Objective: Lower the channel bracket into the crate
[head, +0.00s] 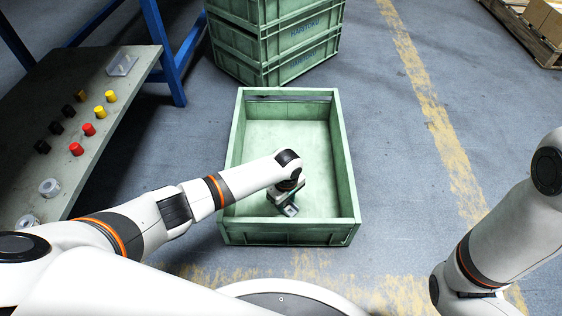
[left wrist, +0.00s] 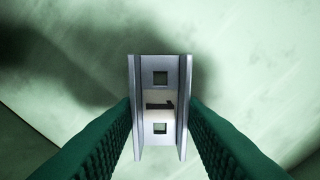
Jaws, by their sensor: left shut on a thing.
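The channel bracket (left wrist: 160,107) is a grey metal U-shaped piece with square holes, held between the two green finger pads in the left wrist view. In the head view the bracket (head: 291,209) shows just below my left gripper (head: 286,198), inside the near part of the green crate (head: 290,236). My left gripper is shut on the bracket, pointing down. The crate is open-topped and otherwise looks empty. I cannot tell whether the bracket touches the crate floor. The right arm shows at the right edge, but its gripper is out of view.
Stacked green crates (head: 275,45) stand behind the open crate. A pallet with boxes (head: 545,20) is at top right. The floor right of the crate is clear.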

